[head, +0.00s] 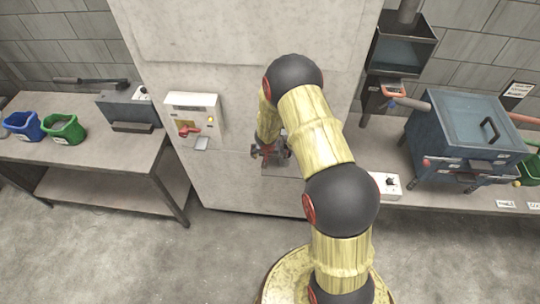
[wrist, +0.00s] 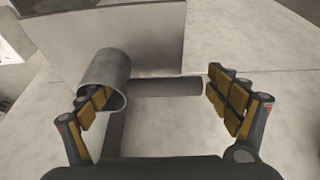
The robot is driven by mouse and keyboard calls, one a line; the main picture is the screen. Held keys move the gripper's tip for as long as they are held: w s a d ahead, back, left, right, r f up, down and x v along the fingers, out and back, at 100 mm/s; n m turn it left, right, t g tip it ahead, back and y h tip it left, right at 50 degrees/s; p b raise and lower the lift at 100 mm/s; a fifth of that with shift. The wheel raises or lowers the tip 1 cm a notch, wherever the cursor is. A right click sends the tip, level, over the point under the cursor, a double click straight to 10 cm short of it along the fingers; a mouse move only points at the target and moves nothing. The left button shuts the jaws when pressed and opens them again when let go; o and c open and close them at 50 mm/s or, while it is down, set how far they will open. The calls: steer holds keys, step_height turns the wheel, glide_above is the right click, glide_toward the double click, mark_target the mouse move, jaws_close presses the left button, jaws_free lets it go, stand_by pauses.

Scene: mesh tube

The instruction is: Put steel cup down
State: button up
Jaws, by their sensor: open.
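My gripper (wrist: 160,90) is open, with its two padded fingers wide apart at the left and right of the wrist view. A dark grey bar or ledge (wrist: 165,87) runs across between the fingers. In the head view my gripper (head: 270,152) is at the front of the pale column, partly behind my arm. The cup cannot be made out there.
The pale column (head: 235,60) carries a white panel with a red handle (head: 190,130) left of my gripper. A left bench holds blue (head: 22,125) and green bins (head: 65,128). A right bench holds a blue-grey machine (head: 465,125) and a small white box (head: 385,185).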

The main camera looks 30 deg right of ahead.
steer(key=shift+r, duration=0.3)
steer(key=p+v, duration=0.2)
steer(key=v, duration=0.5)
steer(key=shift+a+r, duration=0.1)
stand_by(0.3)
